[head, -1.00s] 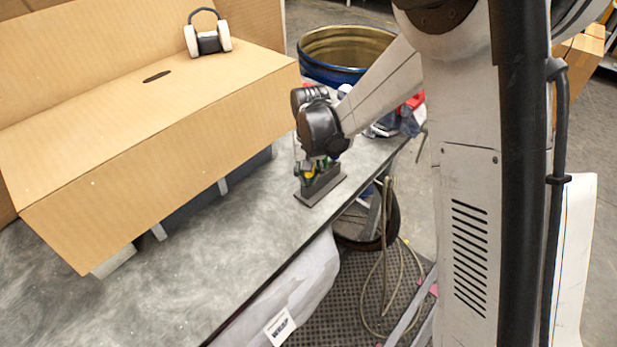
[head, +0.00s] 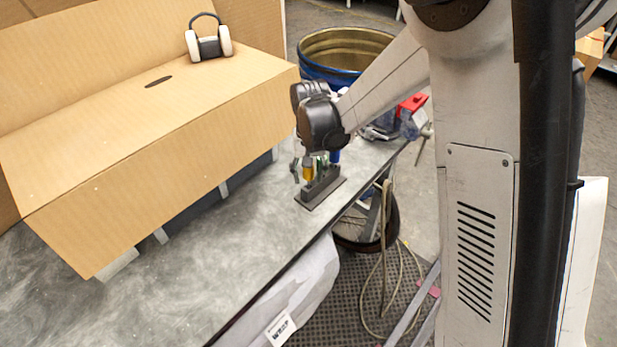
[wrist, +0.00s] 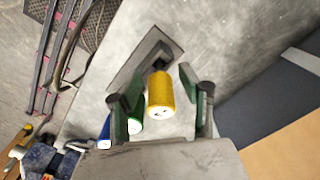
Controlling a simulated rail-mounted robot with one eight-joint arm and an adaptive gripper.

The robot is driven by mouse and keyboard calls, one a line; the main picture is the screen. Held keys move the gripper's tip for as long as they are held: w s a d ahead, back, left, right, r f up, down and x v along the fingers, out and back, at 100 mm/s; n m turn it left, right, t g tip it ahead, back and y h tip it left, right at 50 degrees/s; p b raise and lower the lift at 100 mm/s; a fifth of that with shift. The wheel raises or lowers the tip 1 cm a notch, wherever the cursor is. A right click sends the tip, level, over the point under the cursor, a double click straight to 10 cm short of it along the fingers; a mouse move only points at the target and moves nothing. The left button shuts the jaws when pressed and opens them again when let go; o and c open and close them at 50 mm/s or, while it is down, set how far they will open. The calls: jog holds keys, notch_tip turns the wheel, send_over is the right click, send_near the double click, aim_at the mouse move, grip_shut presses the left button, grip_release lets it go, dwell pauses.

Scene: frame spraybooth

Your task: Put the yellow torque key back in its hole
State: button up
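The yellow torque key (head: 308,172) stands about upright at the near-left end of the dark holder block (head: 316,201). In the wrist view, its yellow handle (wrist: 160,95) points at the camera, and its lower end meets the holder (wrist: 135,62). How deep it sits in a hole is hidden. My gripper (wrist: 158,85) is open, with one finger on each side of the yellow handle and visible gaps between. A green-handled key (wrist: 135,125) and a blue-handled key (wrist: 104,130) stand beside it, the green one close to my left finger.
The holder stands on a grey worktable (head: 240,240) near its right edge. A large cardboard box (head: 160,150) with a headset (head: 208,40) on top fills the left. A red-and-blue vise-like tool (head: 408,112) and a blue drum (head: 345,58) lie beyond. The front table surface is clear.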

aim_at(309, 176)
notch_tip(309, 176, up, 10)
jog(key=s+d+r+t, duration=0.3)
jog(key=s+d+r, duration=0.7)
jog(key=s+d, duration=0.15)
jog(key=s+d+t, duration=0.4)
jog(key=s+d, duration=0.2)
jog(key=s, duration=0.6)
jog(key=shift+s+f+m+b, duration=0.2)
jog(key=shift+s+m+b, duration=0.1)
jog(key=shift+m, duration=0.1)
notch_tip(309, 176, down, 7)
jog(key=b, duration=0.6)
jog(key=shift+r+b, duration=0.15)
jog(key=shift+b, duration=0.2)
jog(key=shift+r, duration=0.1)
